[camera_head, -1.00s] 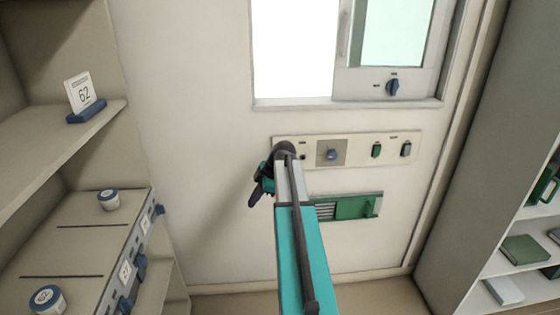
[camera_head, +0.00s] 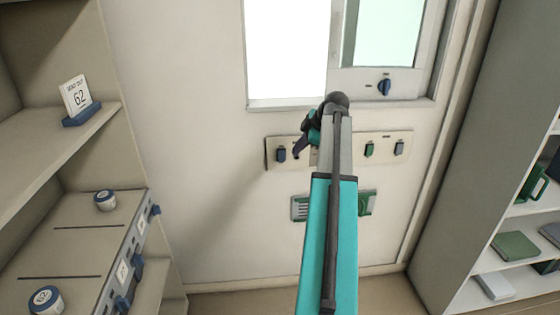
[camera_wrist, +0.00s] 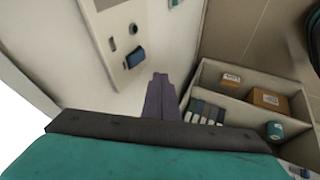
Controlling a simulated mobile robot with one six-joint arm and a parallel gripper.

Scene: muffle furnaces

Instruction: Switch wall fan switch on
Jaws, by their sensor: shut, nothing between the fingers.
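In the head view a cream wall panel (camera_head: 340,141) under the window carries several switches. A dark blue rocker switch (camera_head: 281,154) is at its left end; a green one (camera_head: 369,149) and a grey-blue one (camera_head: 399,148) are at its right. Labels are too small to read, so I cannot tell which is the fan's. My arm hides the panel's middle. My gripper (camera_head: 299,150) is shut and empty, in front of the panel just right of the left switch. In the wrist view the gripper's purple fingers (camera_wrist: 161,88) are together, beside and apart from a blue switch (camera_wrist: 135,59).
A window (camera_head: 385,85) with a blue knob is above the panel. A green-edged vent (camera_head: 300,207) is below it, partly behind my arm. Shelving (camera_head: 75,130) stands left, a cabinet (camera_head: 455,150) right. A compartmented shelf (camera_wrist: 205,92) with boxes shows in the wrist view.

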